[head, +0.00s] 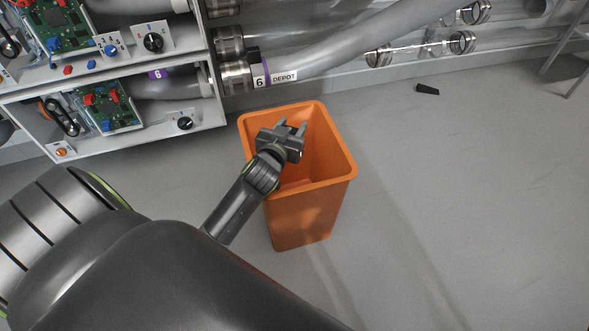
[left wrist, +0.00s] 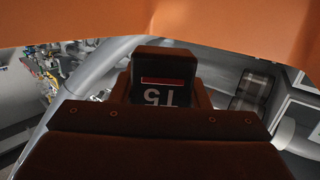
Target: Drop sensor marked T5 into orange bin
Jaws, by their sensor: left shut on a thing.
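The orange bin (head: 310,205) stands on the floor, open at the top; its orange wall also fills the top of the left wrist view (left wrist: 200,20). My left gripper (head: 291,125) is over the bin's opening, near its left rim. It is shut on the sensor marked T5 (left wrist: 162,93), a dark block with a red stripe and a white T5 label that reads upside down in the left wrist view. In the head view I cannot make out the sensor between the fingers. My right gripper is not in view.
A white rack (head: 130,142) with circuit boards and knobs stands at the left. Grey tubes run along the wall, one labelled 6 DEPOT (head: 283,77). A small black piece (head: 427,89) lies on the floor.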

